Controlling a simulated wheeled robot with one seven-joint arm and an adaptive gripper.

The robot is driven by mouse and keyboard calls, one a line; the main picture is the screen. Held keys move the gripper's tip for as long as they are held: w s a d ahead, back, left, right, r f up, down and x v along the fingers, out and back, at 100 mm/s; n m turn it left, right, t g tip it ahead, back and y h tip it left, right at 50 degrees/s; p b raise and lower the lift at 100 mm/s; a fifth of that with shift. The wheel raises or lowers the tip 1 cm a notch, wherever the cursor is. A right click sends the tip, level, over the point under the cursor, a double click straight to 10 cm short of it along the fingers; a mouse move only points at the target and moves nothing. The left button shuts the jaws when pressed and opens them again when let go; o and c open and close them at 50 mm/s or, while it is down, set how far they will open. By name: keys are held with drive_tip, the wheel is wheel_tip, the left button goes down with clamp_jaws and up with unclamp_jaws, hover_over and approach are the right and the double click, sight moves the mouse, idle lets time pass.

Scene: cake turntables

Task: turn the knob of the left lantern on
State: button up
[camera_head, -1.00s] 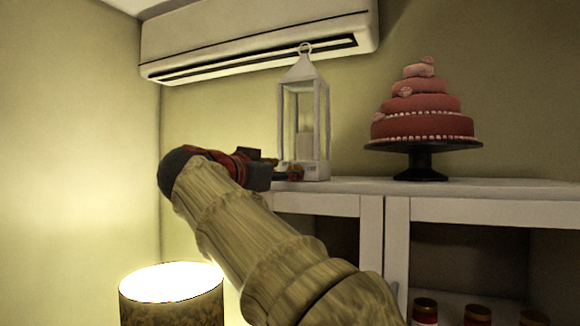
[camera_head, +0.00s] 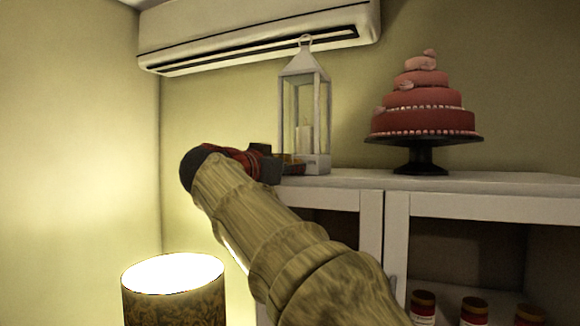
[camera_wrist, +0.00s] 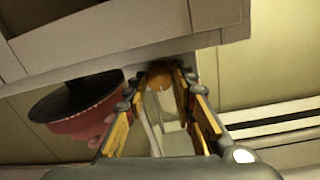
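One white lantern (camera_head: 323,118) with glass sides and a pale candle stands upright on the left end of the cabinet top. My gripper (camera_head: 292,163) is at the lower left of the lantern in the head view, partly covering its base. In the wrist view a round orange-brown knob (camera_wrist: 160,73) sits at the far end between the two fingertips of my gripper (camera_wrist: 162,84). The fingers are spread apart on either side of it. I cannot tell whether they touch it. The lantern frame (camera_wrist: 172,135) shows between the fingers.
The white cabinet (camera_head: 470,207) has several jars inside. A tiered pink-red cake (camera_head: 422,120) on a black stand (camera_head: 420,160) is right of the lantern. An air conditioner (camera_head: 230,35) hangs above. A lit lamp (camera_head: 172,300) stands at the lower left.

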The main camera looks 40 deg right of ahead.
clamp_jaws()
drive_tip(key=shift+b, duration=0.4)
drive_tip(key=m+b, duration=0.2)
drive_tip(key=b, duration=0.3)
drive_tip(key=shift+m, duration=0.4)
drive_tip(key=o, duration=0.6)
unclamp_jaws()
drive_tip(key=shift+c, duration=0.2)
drive_tip(key=shift+a, duration=0.15)
